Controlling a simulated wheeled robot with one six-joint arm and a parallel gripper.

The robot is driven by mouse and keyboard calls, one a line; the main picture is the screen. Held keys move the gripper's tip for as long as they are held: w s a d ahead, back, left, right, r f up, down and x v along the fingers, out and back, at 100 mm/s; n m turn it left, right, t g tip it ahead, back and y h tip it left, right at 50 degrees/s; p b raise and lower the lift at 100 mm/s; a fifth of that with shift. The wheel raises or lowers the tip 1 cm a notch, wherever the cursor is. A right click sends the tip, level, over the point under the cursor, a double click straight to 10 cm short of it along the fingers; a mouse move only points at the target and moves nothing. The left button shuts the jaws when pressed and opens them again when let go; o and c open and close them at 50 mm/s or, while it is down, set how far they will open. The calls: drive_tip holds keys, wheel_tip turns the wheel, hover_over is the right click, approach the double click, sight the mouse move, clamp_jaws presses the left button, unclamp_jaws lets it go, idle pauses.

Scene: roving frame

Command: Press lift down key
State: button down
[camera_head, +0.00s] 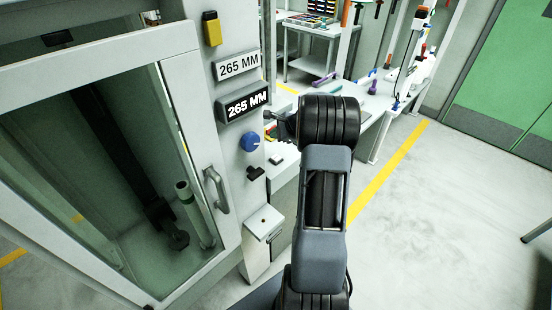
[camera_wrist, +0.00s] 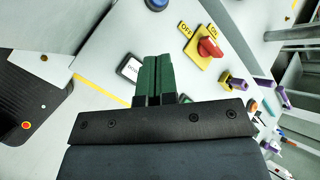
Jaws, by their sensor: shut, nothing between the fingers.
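In the head view my gripper (camera_head: 271,122) is at the machine's front, beside the lower 265 MM display (camera_head: 245,103). The lift down key itself is not clearly visible there.
A red switch (camera_wrist: 209,47) on a yellow OFF/ON plate is close right of the fingers. A blue knob (camera_head: 250,141), a black handle (camera_head: 256,173) and a door handle (camera_head: 217,190) stick out nearby. A workbench (camera_head: 376,104) stands behind.

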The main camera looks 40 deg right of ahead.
drive_tip(key=b, duration=0.5)
hover_over(276, 159)
wheel_tip(276, 159, down, 7)
drive_tip(key=shift+w+d+r, duration=0.1)
drive_tip(key=shift+f+b, duration=0.55)
drive_tip(key=shift+f, duration=0.25)
idle(1.1)
drive_tip(key=shift+f+b, duration=0.4)
drive_tip(key=shift+b, duration=0.05)
drive_tip(key=shift+f+b, duration=0.4)
drive_tip(key=shift+b, duration=0.05)
idle(0.6)
drive_tip(key=shift+r, duration=0.15)
drive_tip(key=shift+r+p, duration=0.6)
drive_tip(key=shift+r, duration=0.15)
